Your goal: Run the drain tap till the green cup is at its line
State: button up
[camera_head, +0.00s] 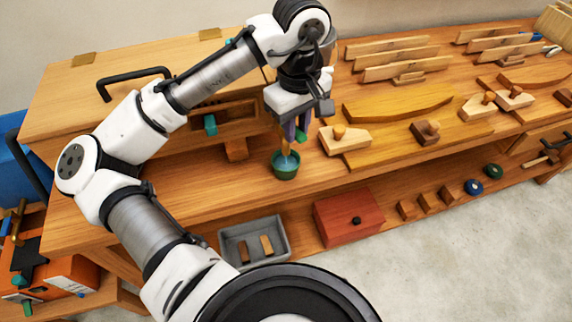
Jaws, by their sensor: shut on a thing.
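The green cup (286,172) stands upright on the wooden bench top, below my gripper. Something pale blue, like water, shows at its mouth; the line and the exact level cannot be made out. A brass-coloured drain tap (286,147) shows just above the cup, mostly hidden behind my gripper. My gripper (292,132) points down and is shut at the tap, with a small green piece beside its fingers. Which part of the tap it holds is hard to see.
Left of the cup is a wooden box front with a teal knob (210,125). A grey tray (283,230) and a red box (348,216) sit lower, in front.

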dwell(0.4)
jog(key=shift+s+a+m+p, duration=0.2)
jog(key=shift+a+m+p, duration=0.2)
jog(key=shift+m, duration=0.75)
jog(key=shift+s+a+m+p, duration=0.15)
jog(key=shift+a+m+p, duration=0.25)
jog(key=shift+m, duration=0.75)
jog(key=o, duration=0.8)
jog(key=shift+a, duration=0.1)
jog(key=shift+o, duration=0.2)
jog(key=shift+r, duration=0.1)
notch_tip(320, 180, up, 8)
jog(key=p, duration=0.4)
